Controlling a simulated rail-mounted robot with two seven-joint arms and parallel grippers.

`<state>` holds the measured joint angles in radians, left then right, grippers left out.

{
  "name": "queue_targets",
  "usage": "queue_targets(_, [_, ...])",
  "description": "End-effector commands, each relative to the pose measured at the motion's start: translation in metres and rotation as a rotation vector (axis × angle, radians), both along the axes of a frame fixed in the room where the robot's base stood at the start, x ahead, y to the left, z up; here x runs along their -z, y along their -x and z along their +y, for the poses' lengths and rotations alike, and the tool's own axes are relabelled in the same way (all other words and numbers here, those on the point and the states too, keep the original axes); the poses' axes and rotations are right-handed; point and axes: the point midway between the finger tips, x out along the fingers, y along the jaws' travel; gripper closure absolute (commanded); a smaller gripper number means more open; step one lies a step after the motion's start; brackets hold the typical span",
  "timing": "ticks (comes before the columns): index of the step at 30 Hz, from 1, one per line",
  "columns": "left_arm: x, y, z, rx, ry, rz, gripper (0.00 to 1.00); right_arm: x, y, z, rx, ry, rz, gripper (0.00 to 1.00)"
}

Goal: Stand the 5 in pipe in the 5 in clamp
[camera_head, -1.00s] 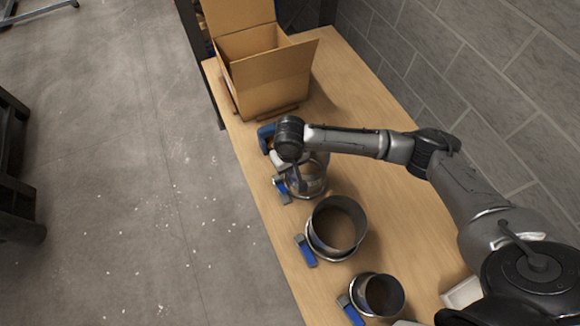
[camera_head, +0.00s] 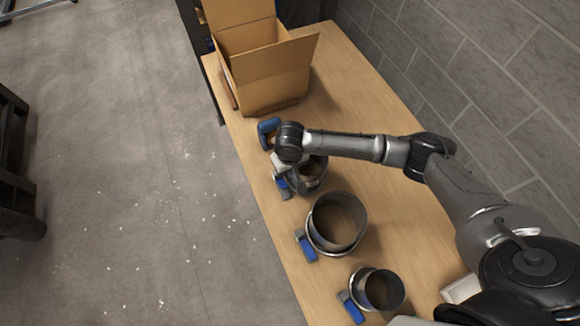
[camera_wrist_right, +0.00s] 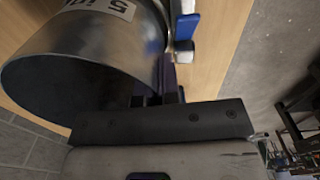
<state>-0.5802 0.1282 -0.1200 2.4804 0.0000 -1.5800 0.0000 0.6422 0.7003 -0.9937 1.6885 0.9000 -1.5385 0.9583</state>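The 5 in pipe (camera_wrist_right: 100,60) is a grey metal cylinder with a white label reading "5 in", upside down in the right wrist view. It also shows in the head view (camera_head: 316,172), partly behind my right wrist. My right gripper (camera_wrist_right: 165,94) has its dark fingers at the pipe's rim and looks shut on its wall. The 5 in clamp (camera_head: 283,186) is at the far end of the row, with a blue handle at its left. Whether the pipe is fully seated in its ring is hidden. My left gripper is out of view.
A larger pipe (camera_head: 340,218) stands in a middle clamp and a smaller pipe (camera_head: 384,290) in the nearest one. An open cardboard box (camera_head: 268,80) stands at the table's far end. A blue object (camera_head: 268,130) lies beyond my wrist. A block wall (camera_head: 480,80) borders the right.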

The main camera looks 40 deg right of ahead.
Motion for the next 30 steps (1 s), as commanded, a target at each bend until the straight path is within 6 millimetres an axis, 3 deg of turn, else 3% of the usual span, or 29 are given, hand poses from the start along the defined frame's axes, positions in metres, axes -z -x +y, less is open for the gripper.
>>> queue_targets(11, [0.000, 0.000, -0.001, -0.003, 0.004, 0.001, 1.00, 0.000, 0.000, 0.000, 0.000, 0.000, 0.000, 0.67])
queue_targets(21, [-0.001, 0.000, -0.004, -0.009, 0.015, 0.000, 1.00, -0.006, 0.000, 0.000, 0.000, 0.000, -0.001, 0.67])
queue_targets(30, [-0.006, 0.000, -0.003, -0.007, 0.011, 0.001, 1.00, -0.059, -0.001, 0.000, -0.001, 0.000, -0.004, 0.67])
